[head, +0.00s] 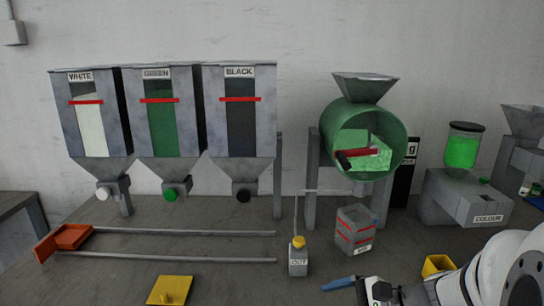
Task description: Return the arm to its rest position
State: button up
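My white arm enters at the lower right of the head view. My gripper (372,291) is at the bottom edge, low over the front of the bench and partly cut off by the frame. A blue piece (339,284) shows at its left end; I cannot tell whether it is a part of the gripper or a separate thing. The fingers are not clear enough to show whether they are open or shut.
White, green and black hoppers (160,115) stand at the back left. A green drum (365,140) is above a grey box (355,230).

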jog(key=s+d+r+n+h+p, duration=0.1)
jog(key=s+r+n+h+p, duration=0.2)
jog(key=n, duration=0.5)
jog(key=s+d+r+n+g+h+p, duration=0.1)
jog(key=s+r+n+h+p, duration=0.2)
jog(key=r+n+h+p, duration=0.2)
notch_tip(320, 180, up, 3)
jog(key=n+h, duration=0.2)
jog(key=n, duration=0.1)
jog(key=shift+d, duration=0.2)
